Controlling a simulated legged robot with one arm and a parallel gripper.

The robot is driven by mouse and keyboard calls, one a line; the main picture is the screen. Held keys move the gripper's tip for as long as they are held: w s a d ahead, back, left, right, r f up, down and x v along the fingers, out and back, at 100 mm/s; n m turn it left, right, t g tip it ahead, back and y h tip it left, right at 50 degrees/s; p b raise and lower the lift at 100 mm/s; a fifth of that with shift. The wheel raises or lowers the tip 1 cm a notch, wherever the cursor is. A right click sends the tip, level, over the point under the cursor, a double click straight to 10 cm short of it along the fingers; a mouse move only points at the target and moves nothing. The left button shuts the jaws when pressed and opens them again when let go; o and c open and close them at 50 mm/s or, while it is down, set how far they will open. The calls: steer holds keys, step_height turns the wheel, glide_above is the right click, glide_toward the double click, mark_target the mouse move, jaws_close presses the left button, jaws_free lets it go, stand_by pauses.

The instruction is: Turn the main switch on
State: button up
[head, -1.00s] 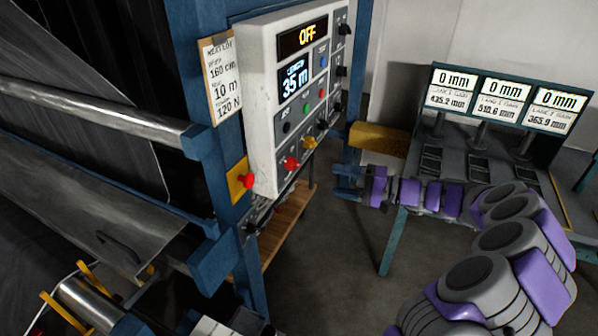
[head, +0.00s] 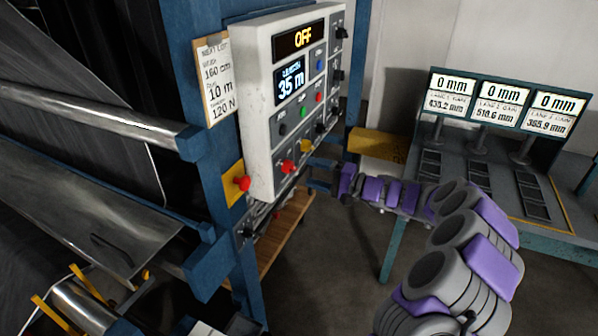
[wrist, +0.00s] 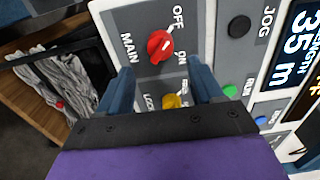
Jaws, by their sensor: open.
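The main switch (wrist: 160,46) is a red rotary knob on the grey control panel, marked MAIN, OFF and ON. In the head view the red knob (head: 288,167) is low on the white control box (head: 258,110). The box's top display (head: 300,39) reads OFF. My gripper (wrist: 162,76) is open, with its two blue fingers apart at the lower left and lower right of the red knob in the wrist view. The knob is just past the fingertips, and I cannot tell if they touch it. In the head view my gripper (head: 318,174) is beside the box's lower edge.
A yellow knob (wrist: 172,101) marked LOCK is between the fingers, nearer the palm. A red button (head: 242,183) on a yellow plate is left of the box. Green and blue buttons are close by. A bench with three displays (head: 500,98) stands at right.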

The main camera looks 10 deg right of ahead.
mark_target(296, 170)
steer(key=x, duration=0.6)
steer(key=shift+s+a+b, duration=0.25)
steer(key=shift+b, duration=0.05)
steer(key=shift+d, duration=0.45)
steer(key=shift+c, duration=1)
steer(key=shift+a, duration=0.2)
steer(key=c, duration=0.9)
steer(key=shift+o, duration=0.2)
